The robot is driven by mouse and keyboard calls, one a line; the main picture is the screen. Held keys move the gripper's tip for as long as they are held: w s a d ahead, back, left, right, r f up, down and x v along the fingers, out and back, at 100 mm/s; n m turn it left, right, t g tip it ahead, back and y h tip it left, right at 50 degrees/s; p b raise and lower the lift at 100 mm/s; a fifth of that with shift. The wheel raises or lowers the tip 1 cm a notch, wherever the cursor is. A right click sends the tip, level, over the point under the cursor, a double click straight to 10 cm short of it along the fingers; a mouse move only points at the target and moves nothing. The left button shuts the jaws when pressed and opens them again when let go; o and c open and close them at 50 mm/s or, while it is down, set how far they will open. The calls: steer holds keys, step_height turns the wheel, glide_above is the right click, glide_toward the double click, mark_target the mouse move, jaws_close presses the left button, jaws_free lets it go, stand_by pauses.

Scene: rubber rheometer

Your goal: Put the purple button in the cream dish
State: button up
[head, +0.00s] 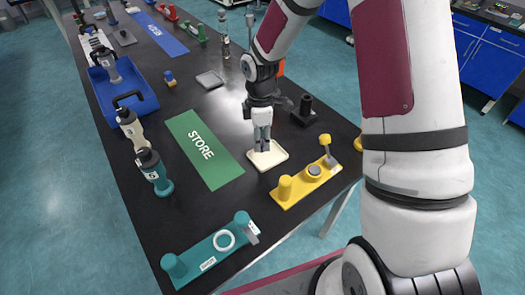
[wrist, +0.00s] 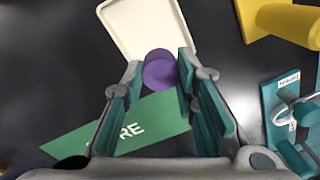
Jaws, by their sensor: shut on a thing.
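The purple button (wrist: 159,68) is a short round piece between my fingertips. My gripper (wrist: 157,72) is shut on it. The cream dish (wrist: 128,22) is a shallow square tray just beyond the fingertips in the wrist view, and the button overlaps its near edge there. In the head view the cream dish (head: 274,160) lies on the dark bench, with my gripper (head: 262,148) pointing down at its back part. The button is mostly hidden by the fingers there. I cannot tell whether it touches the dish.
A green STORE mat (head: 205,150) lies left of the dish. A yellow fixture (head: 300,187) with an upright lever stands close at its right. A teal fixture (head: 205,255) is nearer the front. A black block (head: 304,110) stands behind right. A blue tray (head: 130,100) holds tools.

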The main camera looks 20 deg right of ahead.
steer(key=shift+f, duration=2.55)
steer(key=shift+f, duration=0.15)
steer(key=o, duration=1)
